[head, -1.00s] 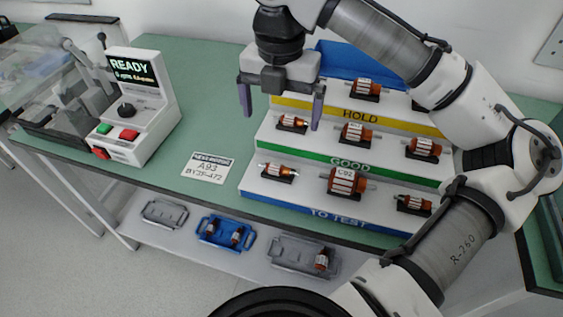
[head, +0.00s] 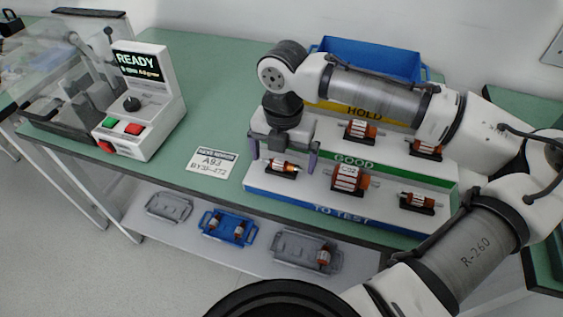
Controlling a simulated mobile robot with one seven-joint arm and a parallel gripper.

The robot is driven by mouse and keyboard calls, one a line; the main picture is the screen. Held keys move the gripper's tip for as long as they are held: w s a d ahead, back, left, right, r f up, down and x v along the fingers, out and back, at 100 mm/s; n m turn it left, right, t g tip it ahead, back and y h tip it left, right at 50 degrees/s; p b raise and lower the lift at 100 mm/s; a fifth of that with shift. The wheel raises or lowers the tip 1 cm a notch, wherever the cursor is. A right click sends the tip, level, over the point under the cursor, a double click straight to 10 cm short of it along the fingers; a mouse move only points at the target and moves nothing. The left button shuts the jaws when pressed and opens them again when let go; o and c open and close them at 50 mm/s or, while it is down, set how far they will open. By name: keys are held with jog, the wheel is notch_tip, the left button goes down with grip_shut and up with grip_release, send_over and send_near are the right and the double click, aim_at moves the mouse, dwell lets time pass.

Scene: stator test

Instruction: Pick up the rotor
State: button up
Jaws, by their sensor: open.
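Several copper-and-white rotors sit in dark cradles on a stepped rack. On its lowest TO TEST step are a small rotor (head: 283,167) at left, a larger rotor (head: 348,178) in the middle and a small rotor (head: 417,200) at right. On the GOOD step a rotor (head: 360,130) and another rotor (head: 426,147) show. My gripper (head: 283,158) is open and points down over the left TO TEST rotor, one finger to each side of it in the picture. I cannot tell whether the fingers touch it. My gripper and arm hide the GOOD step's left end and the HOLD rotors.
A test device (head: 143,105) reading READY stands at left beside a clear-covered fixture (head: 75,85). A label card (head: 211,162) lies on the green table (head: 205,100). A blue bin (head: 370,60) stands behind the rack. Trays, some with rotors, lie on the lower shelf (head: 185,240).

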jog(key=shift+f, duration=0.15)
jog(key=c, duration=0.9)
notch_tip(320, 180, up, 10)
dwell(0.3)
notch_tip(320, 180, up, 5)
jog(key=p, duration=0.5)
send_over(283, 160)
jog(key=shift+w, duration=0.1)
